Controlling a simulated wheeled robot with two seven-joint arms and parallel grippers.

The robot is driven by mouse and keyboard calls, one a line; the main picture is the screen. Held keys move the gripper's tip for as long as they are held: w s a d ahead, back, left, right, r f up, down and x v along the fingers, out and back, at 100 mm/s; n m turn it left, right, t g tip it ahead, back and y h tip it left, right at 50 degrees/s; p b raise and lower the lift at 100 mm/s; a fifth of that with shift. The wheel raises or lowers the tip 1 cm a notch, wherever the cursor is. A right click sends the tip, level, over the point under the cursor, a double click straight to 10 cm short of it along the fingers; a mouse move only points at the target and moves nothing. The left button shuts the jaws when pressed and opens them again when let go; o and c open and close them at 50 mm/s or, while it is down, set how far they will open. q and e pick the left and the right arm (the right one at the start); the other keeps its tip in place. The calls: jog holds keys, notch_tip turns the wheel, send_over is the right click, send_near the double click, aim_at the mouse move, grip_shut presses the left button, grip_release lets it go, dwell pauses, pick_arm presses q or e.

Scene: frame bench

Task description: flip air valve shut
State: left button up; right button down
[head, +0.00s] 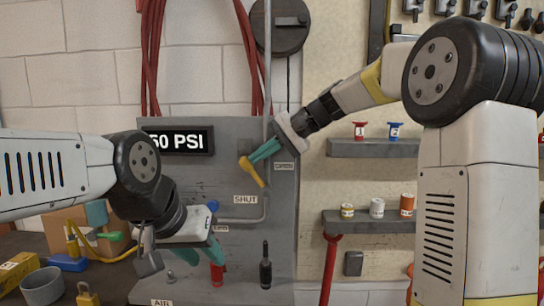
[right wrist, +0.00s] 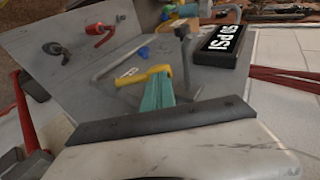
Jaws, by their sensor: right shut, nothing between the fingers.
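The yellow valve lever (head: 254,174) sits on the grey panel (head: 225,139), slanting down and right between the OPEN label (head: 284,166) and the SHUT label (head: 245,199). My right gripper (head: 252,160) is shut and empty. Its teal fingertips are at the upper part of the lever; in the right wrist view the lever (right wrist: 140,78) crosses right at the tips (right wrist: 158,78). They seem to touch it. My left gripper (head: 205,256) is low in front of the panel, with its teal fingers apart and nothing seen between them.
A red fitting (head: 217,274) and a black-handled tool (head: 265,270) are on the lower panel. Shelves (head: 372,148) with spools and cans stand right. A padlock (head: 88,295) and cup (head: 43,287) lie lower left.

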aim_at(243, 161)
jog(key=a+h, duration=0.1)
jog(key=a+f+h, duration=0.1)
jog(key=shift+a, duration=0.35)
jog(key=shift+a+f, duration=0.5)
jog(key=shift+a, duration=0.4)
jog(key=shift+s+x, duration=0.25)
jog(key=shift+x, duration=0.85)
jog(key=shift+a, duration=0.1)
jog(key=v, duration=0.7)
jog(key=shift+d+r, duration=0.2)
jog(key=shift+d, duration=0.1)
